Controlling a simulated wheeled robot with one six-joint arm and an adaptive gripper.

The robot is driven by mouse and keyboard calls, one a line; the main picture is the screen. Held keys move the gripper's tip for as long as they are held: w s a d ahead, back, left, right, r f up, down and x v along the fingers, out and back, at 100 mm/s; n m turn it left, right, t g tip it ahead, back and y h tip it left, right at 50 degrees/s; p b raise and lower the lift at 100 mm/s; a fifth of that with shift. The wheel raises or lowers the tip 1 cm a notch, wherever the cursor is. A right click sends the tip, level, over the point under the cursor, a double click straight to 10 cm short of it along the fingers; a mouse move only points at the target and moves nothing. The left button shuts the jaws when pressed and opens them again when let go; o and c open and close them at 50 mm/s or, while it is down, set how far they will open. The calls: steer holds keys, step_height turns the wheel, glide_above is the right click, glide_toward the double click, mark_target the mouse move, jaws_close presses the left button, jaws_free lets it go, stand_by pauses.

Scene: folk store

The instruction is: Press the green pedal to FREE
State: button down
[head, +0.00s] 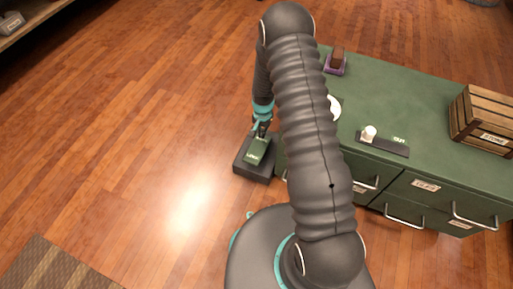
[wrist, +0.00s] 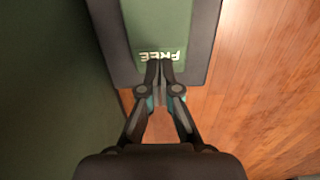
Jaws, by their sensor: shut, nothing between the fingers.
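The green pedal (head: 257,151) sits on a dark base (head: 250,170) on the floor beside the green cabinet's left end. In the wrist view the pedal plate (wrist: 158,22) fills the top middle, with the word FREE upside down near its lower edge. My gripper (head: 262,131) is at the pedal's far end in the head view. In the wrist view my gripper (wrist: 159,66) is shut and empty, its fingertips overlapping the plate's edge just below the lettering. I cannot tell whether the tips touch the plate or how far it is tilted.
The green cabinet (head: 440,95) stands right of the pedal, with a wooden crate (head: 486,117), a dark strip with a white knob (head: 369,133) and a purple-based item (head: 336,63) on top. Open wooden floor (head: 130,130) lies left. A striped rug (head: 55,268) is front left.

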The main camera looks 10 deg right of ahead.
step_height(320, 180, up, 7)
steer(key=p, duration=0.3)
stand_by(0.7)
steer(key=s+r+n+t, duration=0.1)
steer(key=s+r+n, duration=0.15)
steer(key=r, duration=1.25)
steer(key=s+r+n+t, duration=0.15)
steer(key=s+r, duration=0.25)
steer(key=r, duration=1.1)
steer(key=s+r+n+t, duration=0.1)
steer(key=s+r, duration=0.6)
steer(key=s, duration=0.5)
steer(key=s+r+n+t, duration=0.1)
steer(key=s+r+t, duration=0.1)
steer(key=s+r, duration=0.5)
steer(key=shift+s+r+n+p, duration=0.35)
steer(key=shift+s+n+p, duration=0.05)
steer(key=shift+s, duration=2.15)
steer(key=shift+a, duration=0.1)
